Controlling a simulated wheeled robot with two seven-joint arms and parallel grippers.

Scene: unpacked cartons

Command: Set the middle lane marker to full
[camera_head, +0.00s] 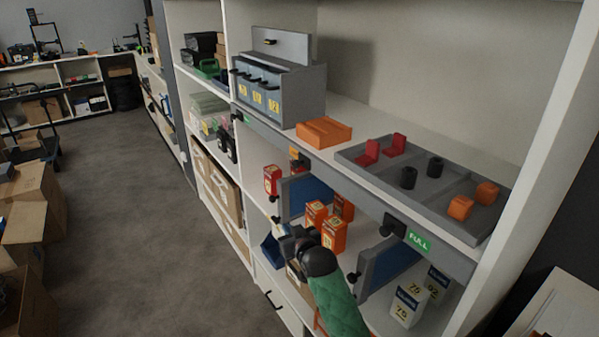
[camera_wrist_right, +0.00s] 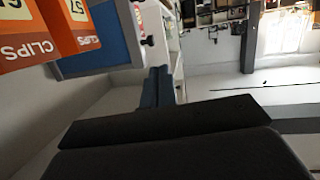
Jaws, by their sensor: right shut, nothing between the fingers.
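The middle lane marker (camera_head: 294,153) shows orange on the shelf's front edge, with a black knob (camera_head: 298,165) just below it. The right lane marker (camera_head: 418,241) is green and reads FULL. The left lane marker (camera_head: 246,118) also shows green. My right gripper (camera_head: 281,228) is in front of the middle lane, below the orange marker and apart from it. It is shut and empty; its dark fingers (camera_wrist_right: 170,135) fill the lower part of the right wrist view. My left gripper is not in view.
Orange clips boxes (camera_head: 334,234) stand in the lane near my right gripper, also close in the wrist view (camera_wrist_right: 80,30). Blue divider panels (camera_head: 300,196) flank them. Above are a grey tray (camera_head: 474,226) and a drawer unit (camera_head: 290,92).

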